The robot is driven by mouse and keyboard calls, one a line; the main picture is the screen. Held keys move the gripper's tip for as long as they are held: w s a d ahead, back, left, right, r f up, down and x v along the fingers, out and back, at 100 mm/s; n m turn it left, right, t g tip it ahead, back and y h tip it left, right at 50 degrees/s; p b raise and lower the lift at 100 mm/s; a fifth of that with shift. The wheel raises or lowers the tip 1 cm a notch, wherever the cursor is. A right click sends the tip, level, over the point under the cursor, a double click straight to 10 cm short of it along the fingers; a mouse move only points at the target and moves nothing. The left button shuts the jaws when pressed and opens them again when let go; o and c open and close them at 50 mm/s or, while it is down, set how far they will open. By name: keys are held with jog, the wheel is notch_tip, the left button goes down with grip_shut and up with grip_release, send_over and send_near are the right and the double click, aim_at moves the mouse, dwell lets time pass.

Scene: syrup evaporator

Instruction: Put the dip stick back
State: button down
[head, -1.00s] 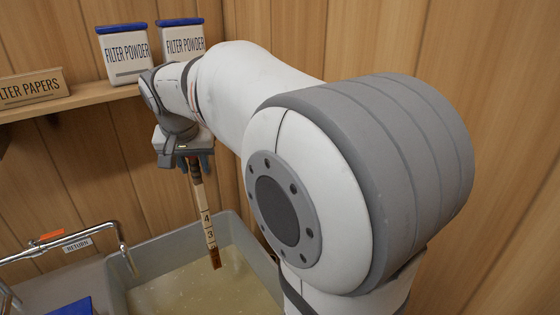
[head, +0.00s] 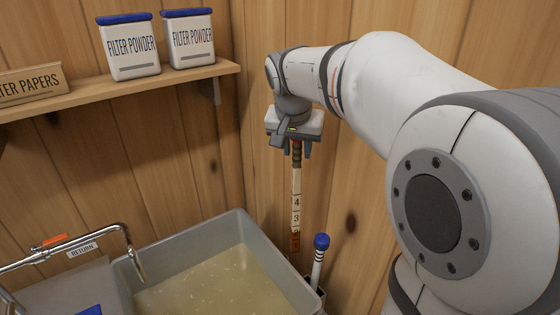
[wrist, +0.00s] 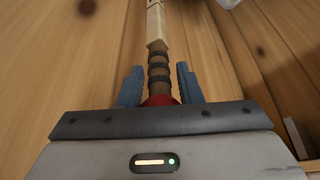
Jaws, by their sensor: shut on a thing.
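The dip stick (head: 296,200) hangs upright from my gripper (head: 295,146), with the numbers 4 and 3 on its pale face and a brown, wet-looking lower end. My gripper is shut on its dark ringed handle, which also shows in the wrist view (wrist: 158,75) between the blue fingers (wrist: 157,88). The stick's lower end is clear of the tub and just beyond its right rim, near the wall. A holder (head: 318,290) at the tub's right edge contains a white stick with a blue cap (head: 320,255); the holder's inside is mostly hidden.
A grey tub (head: 262,232) of cloudy yellowish liquid stands below left. A metal return pipe (head: 75,240) reaches over its left side. A wooden shelf (head: 120,95) holds two filter powder containers (head: 131,48) and a filter papers box (head: 30,85). Wood walls close the corner behind.

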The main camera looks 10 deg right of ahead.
jog(key=shift+a, duration=0.15)
jog(key=w+f+m, duration=0.1)
jog(key=w+f, duration=0.8)
jog(key=f, duration=0.5)
jog(key=shift+a+f+m+p, duration=0.2)
jog(key=shift+a+m+p, duration=0.05)
jog(key=shift+m+p, duration=0.1)
jog(key=shift+w, duration=0.1)
jog(key=shift+w, duration=0.1)
notch_tip(320, 180, down, 9)
jog(key=b, duration=0.8)
jog(key=shift+b, duration=0.35)
